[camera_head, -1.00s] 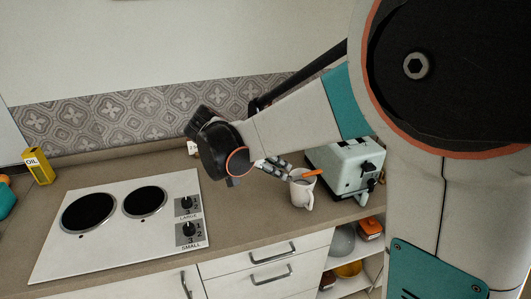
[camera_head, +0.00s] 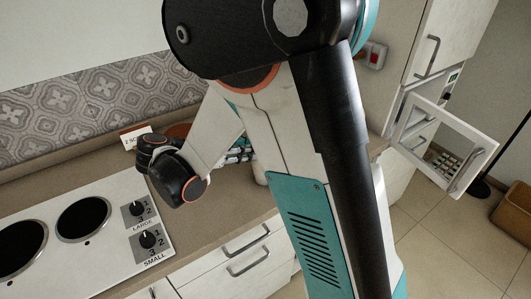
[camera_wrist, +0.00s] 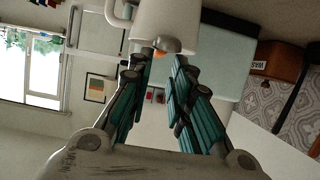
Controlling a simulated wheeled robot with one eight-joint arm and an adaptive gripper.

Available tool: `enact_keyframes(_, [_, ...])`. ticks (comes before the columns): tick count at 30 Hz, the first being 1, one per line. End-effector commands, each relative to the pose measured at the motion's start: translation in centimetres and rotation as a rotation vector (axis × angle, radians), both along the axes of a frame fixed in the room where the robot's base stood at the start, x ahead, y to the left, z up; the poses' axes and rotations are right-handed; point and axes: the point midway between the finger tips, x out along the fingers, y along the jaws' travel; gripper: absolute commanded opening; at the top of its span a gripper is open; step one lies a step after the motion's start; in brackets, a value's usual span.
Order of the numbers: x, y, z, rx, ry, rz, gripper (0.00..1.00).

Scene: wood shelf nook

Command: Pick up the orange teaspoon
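The orange teaspoon (camera_wrist: 160,53) shows end-on in the wrist view, sticking out of the mouth of a white mug (camera_wrist: 168,24) whose handle is at the left. My gripper (camera_wrist: 163,58) has its two teal-padded fingers apart, one on each side of the spoon's end, with the mug just beyond the tips. I cannot tell whether a finger touches the spoon or mug. In the head view my gripper (camera_head: 242,154) is partly hidden behind my arm, the spoon is hidden, and only a sliver of the mug (camera_head: 259,174) may show.
The pale green toaster (camera_wrist: 232,55) stands close beside the mug in the wrist view. A cooktop (camera_head: 100,262) lies left on the brown counter (camera_head: 212,212). A small sign (camera_head: 134,138) stands near the tiled wall. An open white door (camera_head: 445,145) juts out at right.

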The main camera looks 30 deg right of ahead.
Motion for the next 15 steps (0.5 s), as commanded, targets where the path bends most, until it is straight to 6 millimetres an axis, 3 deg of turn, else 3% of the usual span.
enact_keyframes(7, [0.0, -1.6, -0.7, 0.0, 0.001, -0.002, 0.19])
enact_keyframes(15, [0.1, -5.1, -2.2, 0.001, 0.001, -0.002, 0.19])
